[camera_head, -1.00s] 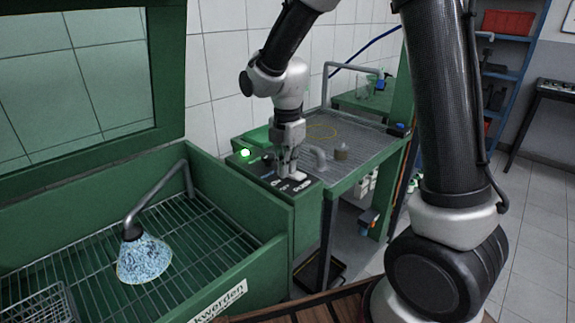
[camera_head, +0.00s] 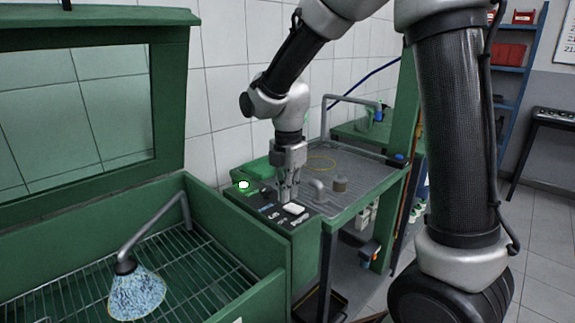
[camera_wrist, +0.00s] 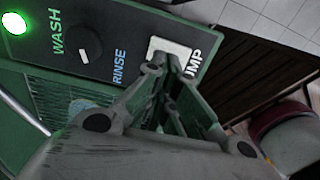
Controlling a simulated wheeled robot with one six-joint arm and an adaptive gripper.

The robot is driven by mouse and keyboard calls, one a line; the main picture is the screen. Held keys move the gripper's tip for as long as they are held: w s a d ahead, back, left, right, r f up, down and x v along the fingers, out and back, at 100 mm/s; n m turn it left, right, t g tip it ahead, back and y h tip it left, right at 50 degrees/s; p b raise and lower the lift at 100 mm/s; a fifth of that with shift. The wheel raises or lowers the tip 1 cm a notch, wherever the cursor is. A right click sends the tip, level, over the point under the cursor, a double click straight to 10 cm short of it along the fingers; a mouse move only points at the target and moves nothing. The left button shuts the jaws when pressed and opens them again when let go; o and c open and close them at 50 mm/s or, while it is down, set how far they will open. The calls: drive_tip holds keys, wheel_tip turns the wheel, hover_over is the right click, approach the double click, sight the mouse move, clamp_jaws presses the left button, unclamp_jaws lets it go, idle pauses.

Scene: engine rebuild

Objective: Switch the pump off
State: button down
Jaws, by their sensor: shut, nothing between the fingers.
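The control panel (camera_head: 255,205) sits on the green washer's right side. Its white pump switch (camera_head: 294,208) is beside my fingertips. In the wrist view the switch (camera_wrist: 172,50) lies by the partly covered PUMP label (camera_wrist: 192,64). My gripper (camera_head: 287,199) is shut and empty, pointing down at the panel; its tips (camera_wrist: 158,66) overlap the switch's lower edge, and I cannot tell whether they touch it. A green lamp (camera_head: 244,185) glows on the panel. Bluish-white spray (camera_head: 137,293) comes from the nozzle (camera_head: 125,267) in the basin.
A black dial (camera_wrist: 80,48) sits between the WASH and RINSE labels. The basin (camera_head: 225,275) with its wire grid is at left, under a raised green lid (camera_head: 172,95). A meshed bench (camera_head: 365,170) with a bent pipe (camera_head: 318,190) stands right of the panel.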

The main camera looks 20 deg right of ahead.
sight(284, 207)
wheel_tip(284, 207, up, 11)
drive_tip(key=w, duration=0.1)
drive_tip(key=shift+w+a+r, duration=0.2)
drive_tip(key=shift+a, duration=0.2)
